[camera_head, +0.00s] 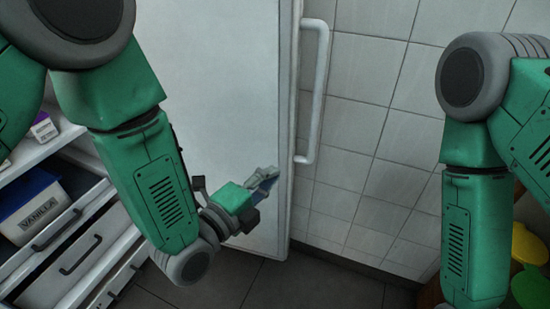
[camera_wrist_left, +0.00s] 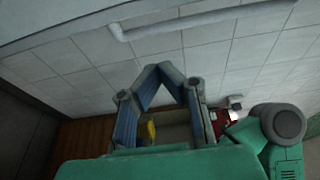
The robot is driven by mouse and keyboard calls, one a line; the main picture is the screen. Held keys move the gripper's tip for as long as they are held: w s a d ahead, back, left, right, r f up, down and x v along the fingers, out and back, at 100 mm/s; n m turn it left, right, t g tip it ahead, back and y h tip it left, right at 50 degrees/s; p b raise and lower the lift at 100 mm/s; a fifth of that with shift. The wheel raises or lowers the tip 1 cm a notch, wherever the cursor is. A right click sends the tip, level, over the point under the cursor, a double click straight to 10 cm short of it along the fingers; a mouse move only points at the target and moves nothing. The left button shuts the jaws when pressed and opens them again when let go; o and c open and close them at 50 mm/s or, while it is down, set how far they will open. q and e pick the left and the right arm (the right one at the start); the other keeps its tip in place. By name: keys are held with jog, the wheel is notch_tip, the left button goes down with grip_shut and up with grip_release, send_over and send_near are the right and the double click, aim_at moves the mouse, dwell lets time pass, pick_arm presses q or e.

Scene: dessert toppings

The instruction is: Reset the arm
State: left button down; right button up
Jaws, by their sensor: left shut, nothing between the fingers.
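My left gripper (camera_head: 266,178) is in front of the large white door panel in the head view, low and near the door's right edge. It is shut and empty. In the left wrist view the blue-grey fingertips (camera_wrist_left: 159,72) meet in a point, with nothing between them. My right arm hangs down at the right of the head view, bent at the elbow. Its gripper is below the picture edge and hidden.
The white door (camera_head: 215,75) has a long vertical handle (camera_head: 318,95) to the right of my left gripper. A tiled wall (camera_head: 370,120) stands behind. At left are drawers (camera_head: 75,255) and a vanilla box (camera_head: 35,208). A yellow object (camera_head: 530,285) is at lower right.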

pick_arm(q)
jog(key=s+a+f+n+g+y+p, duration=0.3)
jog(key=s+a+f+n+y, duration=0.15)
jog(key=a+f+n, duration=0.35)
jog(key=s+a+f+n+g+y+p, duration=0.35)
jog(key=s+a+n, duration=0.25)
jog(key=a, duration=0.4)
jog(key=s+a+f+n+g+y+p, duration=0.1)
jog(key=s+a+n+g+y, duration=0.1)
jog(key=s+a+n, duration=0.3)
jog(key=s+a+f+n+g+y+p, duration=0.1)
jog(key=s+a+n+g, duration=0.3)
jog(key=s, duration=0.7)
jog(key=a+f+n+p, duration=0.1)
jog(key=a+n, duration=0.1)
jog(key=shift+a+f+n+y, duration=0.2)
jog(key=shift+a+n+y, duration=0.05)
jog(key=shift+n+y, duration=0.15)
pick_arm(e)
notch_tip(320, 180, up, 10)
jog(key=shift+a, duration=0.2)
pick_arm(q)
jog(key=shift+w+g, duration=0.2)
jog(key=shift+g, duration=0.05)
pick_arm(e)
jog(key=shift+c, duration=0.7)
pick_arm(q)
jog(key=shift+s, duration=0.1)
pick_arm(e)
jog(key=shift+a, duration=0.1)
